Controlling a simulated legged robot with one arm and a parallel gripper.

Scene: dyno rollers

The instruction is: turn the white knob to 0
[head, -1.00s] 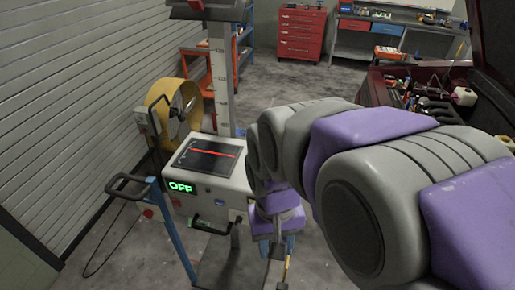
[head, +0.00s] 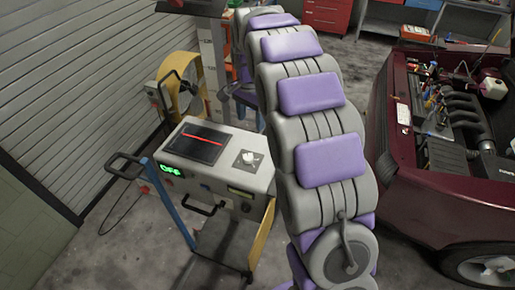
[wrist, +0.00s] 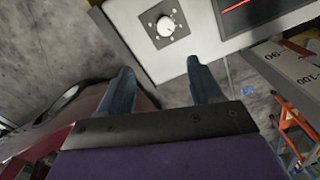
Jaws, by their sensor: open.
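The white knob (head: 248,158) sits on a square plate on top of the grey-white console (head: 225,180), right of the dark screen with a red line (head: 196,144). A green "OFF" display (head: 171,170) glows on the console's front. In the wrist view the knob (wrist: 166,26) shows near the top with small marks around it; their values are too small to read. My gripper (wrist: 164,85) is open and empty, with its two fingers apart and the knob seen beyond them. The gripper cannot be made out in the head view, where my arm rises beside the console.
A dark red car (head: 440,190) with its hood open stands at the right. A yellow fan (head: 178,92) is behind the console at the left. A blue-legged stand with a handle (head: 172,205) is at its left front.

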